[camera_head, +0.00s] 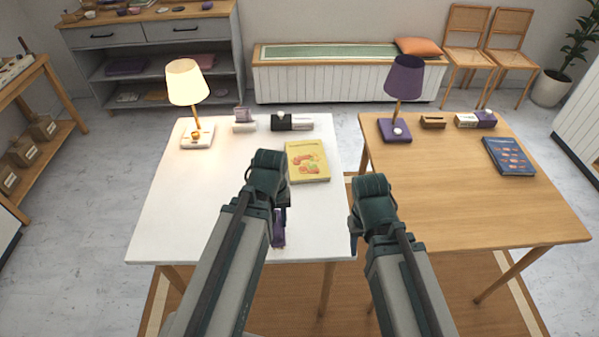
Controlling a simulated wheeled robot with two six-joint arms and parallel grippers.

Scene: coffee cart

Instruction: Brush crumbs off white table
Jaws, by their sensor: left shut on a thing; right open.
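The white table (170,225) stands on the left side of the view. My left gripper (282,208) is over its front right part, shut on a purple thing that looks like a brush (278,232). Most of the brush is hidden by my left arm, and I cannot tell whether it touches the tabletop. No crumbs can be made out on the visible part of the table; my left arm covers some of it. My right gripper (354,232) is open and empty, near the gap between the two tables.
On the white table stand a lit lamp (187,85), small boxes (292,122) and a yellow book (307,161). A wooden table (450,210) to the right holds a purple lamp (404,78) and a blue book (509,156).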

